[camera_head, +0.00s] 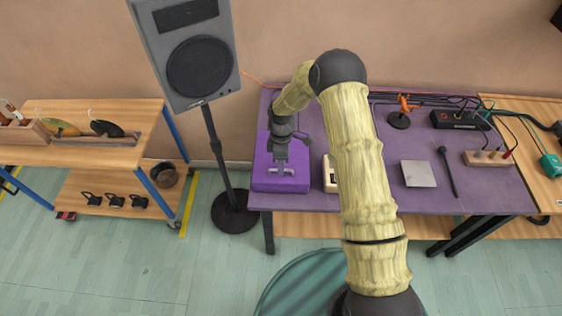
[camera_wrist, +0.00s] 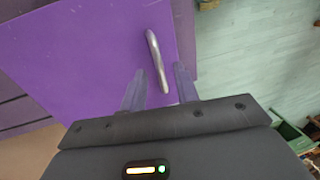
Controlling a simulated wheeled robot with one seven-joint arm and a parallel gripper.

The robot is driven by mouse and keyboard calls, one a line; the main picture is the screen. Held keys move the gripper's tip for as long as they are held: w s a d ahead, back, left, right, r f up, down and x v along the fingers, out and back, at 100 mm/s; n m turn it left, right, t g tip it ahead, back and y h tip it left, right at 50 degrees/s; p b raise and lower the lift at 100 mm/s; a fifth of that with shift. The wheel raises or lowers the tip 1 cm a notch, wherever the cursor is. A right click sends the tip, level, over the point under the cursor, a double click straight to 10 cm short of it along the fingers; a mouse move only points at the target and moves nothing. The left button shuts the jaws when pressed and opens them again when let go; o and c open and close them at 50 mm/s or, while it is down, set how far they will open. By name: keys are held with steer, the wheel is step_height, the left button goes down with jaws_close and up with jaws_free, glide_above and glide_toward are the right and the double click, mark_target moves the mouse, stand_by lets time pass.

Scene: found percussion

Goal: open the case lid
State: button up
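The purple case (camera_head: 262,180) sits at the left front of the purple table, its lid lying flat as far as I can see. A silver bar handle (camera_wrist: 157,62) is on the purple lid (camera_wrist: 85,55) in the wrist view; in the head view the handle (camera_head: 287,171) lies near the case's front edge. My gripper (camera_wrist: 160,88) is over the handle, its two fingers apart with the handle's lower end between them. I cannot tell whether the fingers touch it. The far part of the case is partly hidden by my arm.
A cream box (camera_head: 329,174) stands just right of the case, partly behind my arm. A grey square plate (camera_head: 418,174), a dark mallet (camera_head: 448,172) and a wooden block with plugs (camera_head: 488,158) lie further right. A speaker on a stand (camera_head: 201,66) rises to the left.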

steer(key=shift+f, duration=0.2)
jaws_close()
steer(key=shift+r, duration=0.15)
